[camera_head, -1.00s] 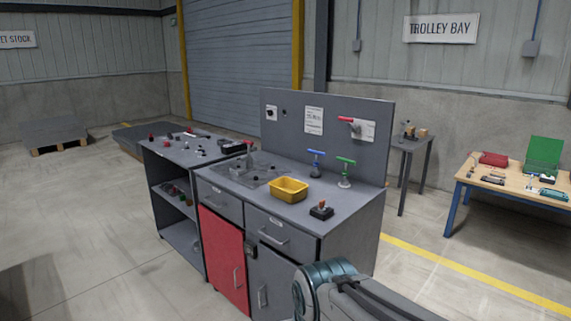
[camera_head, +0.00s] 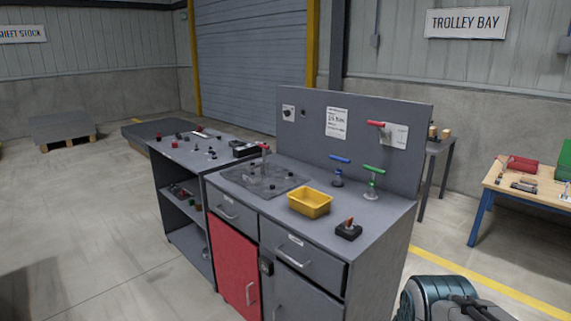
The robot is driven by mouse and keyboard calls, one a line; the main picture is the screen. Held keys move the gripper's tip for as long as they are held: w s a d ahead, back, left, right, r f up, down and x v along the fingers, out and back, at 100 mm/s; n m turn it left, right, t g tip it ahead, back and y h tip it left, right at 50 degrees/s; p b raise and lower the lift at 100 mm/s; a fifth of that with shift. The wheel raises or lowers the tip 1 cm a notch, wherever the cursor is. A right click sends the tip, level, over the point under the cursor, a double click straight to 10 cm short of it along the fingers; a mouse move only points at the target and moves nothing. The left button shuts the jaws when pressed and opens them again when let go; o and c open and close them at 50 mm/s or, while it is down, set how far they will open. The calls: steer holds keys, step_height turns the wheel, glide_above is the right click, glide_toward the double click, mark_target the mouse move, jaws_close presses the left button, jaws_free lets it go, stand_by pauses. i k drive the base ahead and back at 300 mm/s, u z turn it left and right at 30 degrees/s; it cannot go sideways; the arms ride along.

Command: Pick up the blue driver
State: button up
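A blue-handled T-shaped driver (camera_head: 339,160) stands upright on the grey workbench top (camera_head: 330,232), near the back panel. A similar green-handled driver (camera_head: 373,170) stands just to its right. My arm shows at the bottom right, well in front of and apart from the bench. My gripper is outside the picture, so its fingers cannot be seen.
A yellow bin (camera_head: 310,203) and a small black box with an orange-topped stick (camera_head: 349,229) stand in front of the drivers. The back panel (camera_head: 355,125) rises behind them. A wooden-topped table (camera_head: 540,195) stands at the right.

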mark_target(338, 181)
steer(key=u, duration=0.15)
steer(key=i, duration=0.65)
steer(key=u, duration=0.9)
steer(key=k, duration=0.55)
steer(key=u, duration=0.95)
steer(key=i, duration=1.5)
steer(key=z, duration=1.4)
steer(key=i, duration=0.55)
steer(key=z, duration=0.45)
